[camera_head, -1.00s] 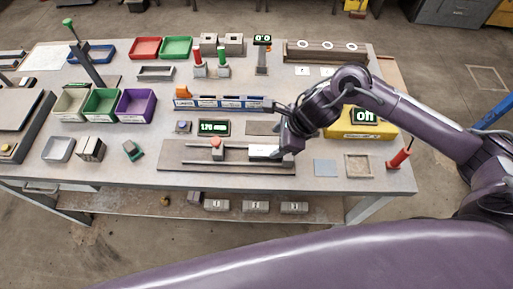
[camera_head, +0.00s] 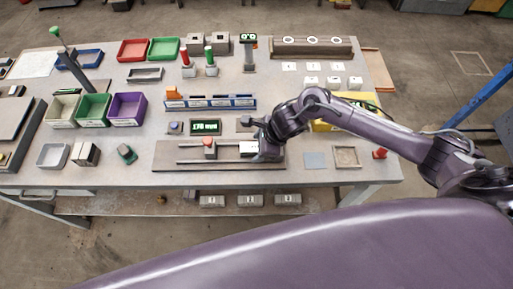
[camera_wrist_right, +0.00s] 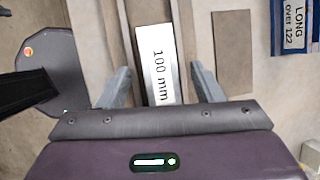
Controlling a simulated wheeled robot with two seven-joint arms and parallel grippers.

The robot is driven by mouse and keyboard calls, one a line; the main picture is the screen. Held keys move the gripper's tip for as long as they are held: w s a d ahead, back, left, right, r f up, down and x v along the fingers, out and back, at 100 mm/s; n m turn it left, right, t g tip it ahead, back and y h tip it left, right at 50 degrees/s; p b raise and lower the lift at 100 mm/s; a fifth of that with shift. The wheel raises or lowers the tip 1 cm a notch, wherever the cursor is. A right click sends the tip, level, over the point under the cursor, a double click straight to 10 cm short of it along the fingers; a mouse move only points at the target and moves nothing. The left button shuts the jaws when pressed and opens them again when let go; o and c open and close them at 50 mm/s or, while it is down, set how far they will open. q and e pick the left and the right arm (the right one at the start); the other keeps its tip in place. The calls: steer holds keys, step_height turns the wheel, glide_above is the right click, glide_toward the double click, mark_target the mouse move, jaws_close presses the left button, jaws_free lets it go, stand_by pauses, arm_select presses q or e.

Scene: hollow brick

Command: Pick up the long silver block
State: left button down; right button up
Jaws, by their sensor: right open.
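A long silver block (camera_wrist_right: 158,62) marked "100 mm" lies in the channel of a rail fixture in the right wrist view. It also shows in the head view as a pale block (camera_head: 247,148) at the right part of the fixture. My right gripper (camera_wrist_right: 162,88) is open, with one finger on each side of the block's near part and gaps visible on both sides. In the head view the right gripper (camera_head: 264,150) is over the block's right end and hides it. My left gripper is not in view.
The rail fixture (camera_head: 170,164) holds a red-topped slider (camera_head: 209,148) left of the block. A small display (camera_head: 206,128) and a blue-fronted rack (camera_head: 210,103) stand behind it. A grey plate (camera_head: 315,160) and shallow tray (camera_head: 346,157) lie to the right.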

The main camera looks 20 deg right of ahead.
steer(key=shift+f+b, duration=0.15)
steer(key=shift+b, duration=0.2)
steer(key=shift+c, duration=0.2)
jaws_close()
